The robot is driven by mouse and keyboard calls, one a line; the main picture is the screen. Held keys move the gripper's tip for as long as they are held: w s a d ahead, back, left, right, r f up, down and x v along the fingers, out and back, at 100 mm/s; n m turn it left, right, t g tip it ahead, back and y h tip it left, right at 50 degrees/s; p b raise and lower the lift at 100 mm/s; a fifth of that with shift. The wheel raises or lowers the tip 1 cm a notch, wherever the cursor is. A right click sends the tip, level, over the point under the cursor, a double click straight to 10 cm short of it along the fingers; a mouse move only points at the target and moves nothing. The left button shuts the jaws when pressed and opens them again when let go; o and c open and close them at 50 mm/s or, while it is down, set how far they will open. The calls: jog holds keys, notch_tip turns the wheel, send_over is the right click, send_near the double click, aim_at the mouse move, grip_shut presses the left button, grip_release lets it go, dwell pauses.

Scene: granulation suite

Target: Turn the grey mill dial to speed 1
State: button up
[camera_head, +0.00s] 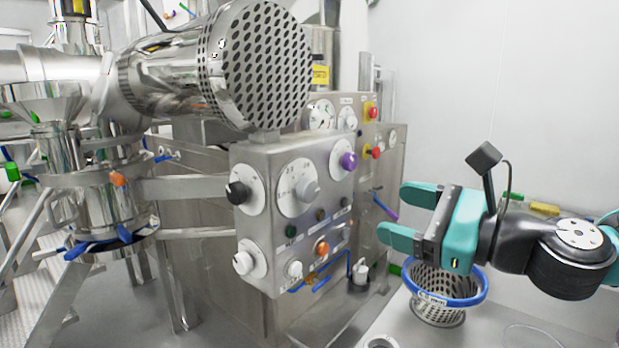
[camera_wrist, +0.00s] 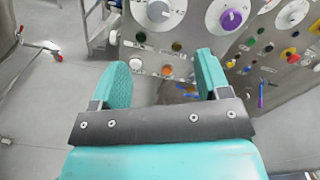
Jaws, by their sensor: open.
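The grey mill dial (camera_head: 308,190) sits on a large white round scale on the front of a steel control box (camera_head: 285,160). It also shows at the top of the wrist view (camera_wrist: 158,11). Which number it points to is too small to read. My gripper (camera_head: 398,213) is to the right of the box in the head view, apart from it, with its teal fingers spread and nothing between them. In the wrist view the open fingers (camera_wrist: 160,77) point toward the panel, with the grey dial beyond the gap.
Nearby on the same panel are a black dial (camera_head: 238,192), a purple dial (camera_head: 348,160), a white dial (camera_head: 243,262) and an orange button (camera_head: 322,248). A perforated drum (camera_head: 257,62) overhangs the box. A blue-rimmed basket (camera_head: 438,312) stands below my gripper.

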aim_at(312, 191)
jog(key=p+x, duration=0.9)
jog(key=x, duration=0.6)
jog(key=shift+a, duration=0.1)
jog(key=shift+w+a, duration=0.25)
jog(key=shift+a, duration=0.1)
jog(key=shift+f, duration=0.1)
jog(key=c, duration=0.9)
